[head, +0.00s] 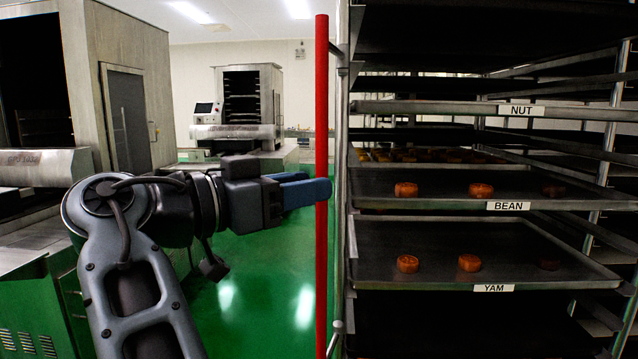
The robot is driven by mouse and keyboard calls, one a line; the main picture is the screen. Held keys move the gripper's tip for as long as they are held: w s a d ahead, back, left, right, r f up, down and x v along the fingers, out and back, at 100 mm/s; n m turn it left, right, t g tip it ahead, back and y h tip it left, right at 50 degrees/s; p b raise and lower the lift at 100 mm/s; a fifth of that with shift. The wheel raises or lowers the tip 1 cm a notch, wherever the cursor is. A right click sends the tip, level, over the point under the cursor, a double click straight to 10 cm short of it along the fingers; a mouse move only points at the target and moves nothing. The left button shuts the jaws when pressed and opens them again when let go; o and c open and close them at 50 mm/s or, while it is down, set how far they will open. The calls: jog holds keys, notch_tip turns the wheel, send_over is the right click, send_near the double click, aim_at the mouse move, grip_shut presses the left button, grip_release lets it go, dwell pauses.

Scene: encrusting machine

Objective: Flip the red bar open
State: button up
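The red bar (321,120) stands upright along the left front edge of the tray rack (341,250), running from near the top of the picture to the bottom. My gripper (312,190) points right, with its blue fingers at the bar's mid-height. The nearer finger passes in front of the bar, and its tip ends just right of it. The other finger shows partly behind and above, its tip hidden or close to the bar's left side. I cannot tell whether the fingers touch or grip the bar.
The rack holds trays labelled NUT (521,110), BEAN (508,206) and YAM (494,288), with several round cakes on them. A large metal machine (120,100) stands at the left. Another machine (238,130) stands at the back. Green floor (265,270) is clear left of the bar.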

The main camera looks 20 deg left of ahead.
jog(key=shift+v, duration=2.15)
